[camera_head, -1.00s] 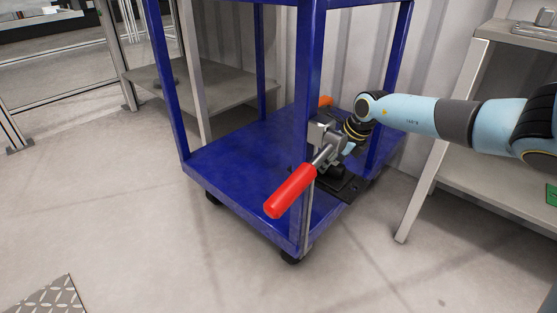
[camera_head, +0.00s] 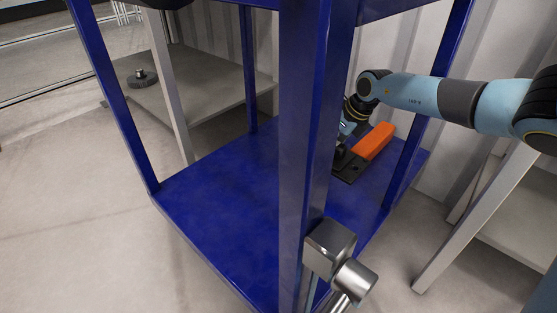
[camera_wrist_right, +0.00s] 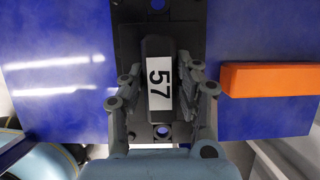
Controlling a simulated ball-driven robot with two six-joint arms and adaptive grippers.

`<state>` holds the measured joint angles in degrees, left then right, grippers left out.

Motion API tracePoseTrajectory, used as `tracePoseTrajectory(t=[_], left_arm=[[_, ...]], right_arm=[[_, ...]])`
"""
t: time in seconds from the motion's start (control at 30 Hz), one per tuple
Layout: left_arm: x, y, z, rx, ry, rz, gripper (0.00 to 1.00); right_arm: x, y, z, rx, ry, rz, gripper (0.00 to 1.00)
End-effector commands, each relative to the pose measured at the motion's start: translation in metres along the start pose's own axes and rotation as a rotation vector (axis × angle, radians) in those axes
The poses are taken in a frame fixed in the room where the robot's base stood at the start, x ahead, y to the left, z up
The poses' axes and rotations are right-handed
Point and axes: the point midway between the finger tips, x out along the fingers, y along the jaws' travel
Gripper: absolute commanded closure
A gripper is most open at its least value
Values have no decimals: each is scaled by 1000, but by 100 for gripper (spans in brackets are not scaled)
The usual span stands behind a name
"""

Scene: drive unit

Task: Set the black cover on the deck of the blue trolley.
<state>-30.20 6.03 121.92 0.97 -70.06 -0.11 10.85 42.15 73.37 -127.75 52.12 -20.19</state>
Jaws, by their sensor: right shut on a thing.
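The black cover (camera_wrist_right: 130,35) is a flat dark plate with holes and a raised block labelled 57. My right gripper (camera_wrist_right: 158,88) is shut on that raised block, one finger on each side. In the head view, the cover (camera_head: 350,168) lies flat over the right part of the deck (camera_head: 225,190) of the blue trolley. I cannot tell whether it touches the deck. A blue corner post hides part of the cover and my right gripper (camera_head: 345,140). My left gripper is out of view.
An orange block (camera_head: 375,141) is beside the cover; it also shows in the wrist view (camera_wrist_right: 270,80). A metal lever fitting (camera_head: 340,262) is on the near post. Grey shelves stand left and right. The left of the deck is clear.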

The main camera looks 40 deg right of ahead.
Motion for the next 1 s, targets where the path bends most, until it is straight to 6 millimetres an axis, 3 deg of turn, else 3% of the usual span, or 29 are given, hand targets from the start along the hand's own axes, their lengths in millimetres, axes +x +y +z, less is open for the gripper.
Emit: tracePoseTrajectory(t=[0.17, 0.4, 0.6, 0.77, 1.0], left_arm=[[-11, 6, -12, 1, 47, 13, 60], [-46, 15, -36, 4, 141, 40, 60], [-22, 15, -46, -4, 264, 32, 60], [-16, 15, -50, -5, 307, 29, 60], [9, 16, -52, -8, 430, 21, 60]], right_arm=[[35, 22, 14, 4, -2, 6, 100], [88, 56, 41, 3, 2, 6, 100], [102, 68, 55, 2, 0, 2, 100], [105, 67, 53, 1, 0, 0, 100], [126, 67, 43, 0, 2, 2, 100]])
